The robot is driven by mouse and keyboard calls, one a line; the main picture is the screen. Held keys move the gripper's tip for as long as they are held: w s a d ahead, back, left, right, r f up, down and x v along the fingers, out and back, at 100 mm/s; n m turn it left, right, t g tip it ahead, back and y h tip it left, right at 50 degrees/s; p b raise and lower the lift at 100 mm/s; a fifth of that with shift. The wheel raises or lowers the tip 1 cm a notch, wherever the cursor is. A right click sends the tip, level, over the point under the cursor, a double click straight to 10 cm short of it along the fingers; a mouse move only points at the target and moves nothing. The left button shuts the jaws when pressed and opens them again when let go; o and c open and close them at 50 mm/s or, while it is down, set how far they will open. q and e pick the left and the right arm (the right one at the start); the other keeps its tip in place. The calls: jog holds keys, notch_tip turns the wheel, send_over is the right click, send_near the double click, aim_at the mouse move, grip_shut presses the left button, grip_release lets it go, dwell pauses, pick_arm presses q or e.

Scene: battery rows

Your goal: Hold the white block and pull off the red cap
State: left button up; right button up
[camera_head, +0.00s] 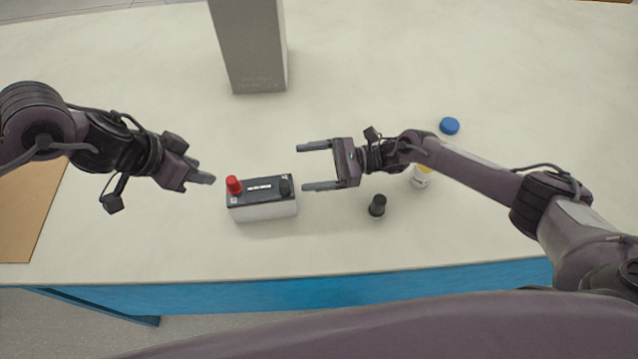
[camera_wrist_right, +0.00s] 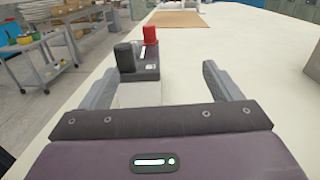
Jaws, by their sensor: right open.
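The white block (camera_head: 264,211) is a battery-like box with a dark top, standing upright on the table. The red cap (camera_head: 233,185) sits on its top at the left end, with a black cap (camera_head: 285,187) at the right end. My right gripper (camera_head: 303,168) is open and empty just right of the block, its fingers pointing left. In the right wrist view the block (camera_wrist_right: 139,92) is ahead, near the left finger, and the red cap (camera_wrist_right: 150,34) is at its far end. My left gripper (camera_head: 206,172) is left of the red cap, apart from it; its finger gap is unclear.
A tall grey box (camera_head: 250,50) stands behind the block. A loose black cap (camera_head: 377,205), a white bottle (camera_head: 420,180) and a blue lid (camera_head: 449,126) are at the right. A brown board (camera_head: 25,215) lies at the left. The table's front edge is near the block.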

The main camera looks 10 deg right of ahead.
aim_at(262, 198)
jog(key=s+f, duration=0.2)
jog(key=f, duration=0.1)
jog(key=shift+s+d, duration=0.35)
jog(key=shift+s+a+f, duration=0.1)
jog(key=shift+s+f, duration=0.15)
jog(key=a, duration=0.7)
jog(key=shift+w+a+f, duration=0.1)
jog(key=shift+w+a, duration=0.05)
jog(key=shift+a, duration=0.1)
grip_shut()
dwell(0.5)
